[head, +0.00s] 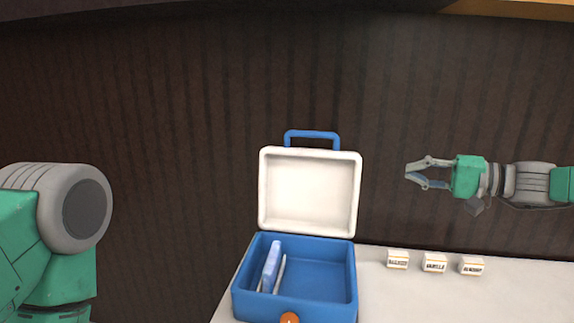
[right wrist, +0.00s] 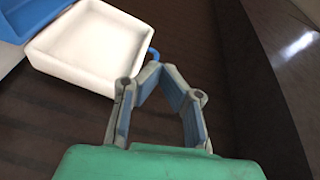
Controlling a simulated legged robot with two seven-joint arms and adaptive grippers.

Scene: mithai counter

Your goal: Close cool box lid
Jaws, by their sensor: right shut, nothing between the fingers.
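The cool box (head: 345,290) is blue and stands on the counter with its lid open. Its white lid (head: 309,192) stands upright at the back, with a blue handle (head: 312,134) on top. In the right wrist view the lid (right wrist: 88,45) shows at upper left, with part of the blue box (right wrist: 22,18) beyond it. My right gripper (head: 408,174) is in the air to the right of the lid, apart from it. It is shut and empty; it also shows in the right wrist view (right wrist: 152,70). My left gripper is out of view.
Inside the box are a pale blue pack (head: 271,266) and a thin white piece (head: 280,275). Three small labelled boxes (head: 397,259), (head: 434,263), (head: 472,266) stand on the white counter (head: 400,300) to the right. A dark ribbed wall (head: 180,130) rises behind.

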